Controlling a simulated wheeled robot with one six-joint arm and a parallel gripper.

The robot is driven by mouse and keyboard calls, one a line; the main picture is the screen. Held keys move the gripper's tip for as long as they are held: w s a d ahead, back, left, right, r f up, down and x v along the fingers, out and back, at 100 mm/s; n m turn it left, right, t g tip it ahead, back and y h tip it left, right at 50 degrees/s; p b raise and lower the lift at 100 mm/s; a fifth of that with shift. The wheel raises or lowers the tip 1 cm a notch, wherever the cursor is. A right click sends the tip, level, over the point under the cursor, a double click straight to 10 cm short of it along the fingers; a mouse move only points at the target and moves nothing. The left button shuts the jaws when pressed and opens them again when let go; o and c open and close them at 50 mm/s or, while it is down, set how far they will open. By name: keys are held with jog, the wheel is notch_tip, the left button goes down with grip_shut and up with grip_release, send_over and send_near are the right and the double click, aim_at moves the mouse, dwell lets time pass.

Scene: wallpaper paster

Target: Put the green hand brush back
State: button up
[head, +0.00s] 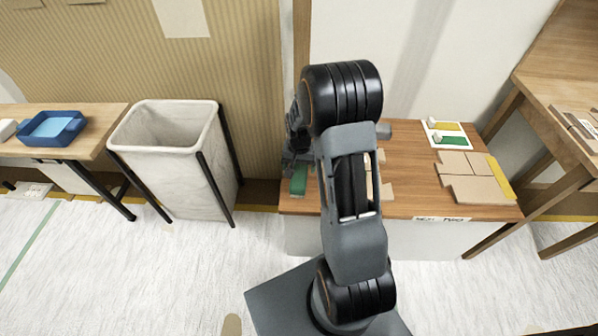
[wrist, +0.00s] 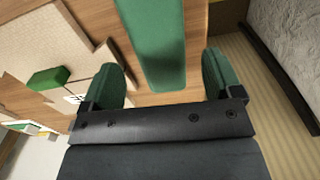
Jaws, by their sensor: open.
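A long flat-topped green piece (wrist: 152,45), which looks like the green hand brush, lies on the wooden table (head: 405,205). In the head view its green (head: 298,180) shows at the table's left end, partly hidden by my arm. No bristles show. My gripper (wrist: 160,62) is open above the table, with its green-padded fingers on either side of the piece's near end and visible gaps between. In the head view my gripper (head: 292,160) is mostly hidden. A smaller green block (wrist: 48,78) lies to the left in the wrist view, among cardboard pieces.
Tan cardboard pieces (head: 470,178) lie on the table's right part. A pale bin (head: 170,165) stands left of the table. A blue tray (head: 75,128) is on the far-left bench.

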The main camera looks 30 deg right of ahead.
aim_at(299, 172)
jog(key=s+a+r+n+t+p, duration=0.1)
jog(key=s+a+r, duration=0.2)
jog(key=r, duration=0.5)
jog(key=s+a+r+n+p, duration=0.1)
jog(key=s+a+r+n, duration=0.15)
jog(key=r, duration=0.55)
jog(key=s+a+r+n+t, duration=0.1)
jog(key=s+a+r, duration=0.1)
jog(key=s, duration=0.3)
jog(key=s+a+r+n+t, duration=0.1)
jog(key=s+a+r+n, duration=0.15)
jog(key=s, duration=0.25)
notch_tip(299, 172, up, 23)
jog(key=p, duration=2.1)
jog(key=shift+s+m+t, duration=0.3)
jog(key=shift+s, duration=0.1)
jog(key=shift+f, duration=0.2)
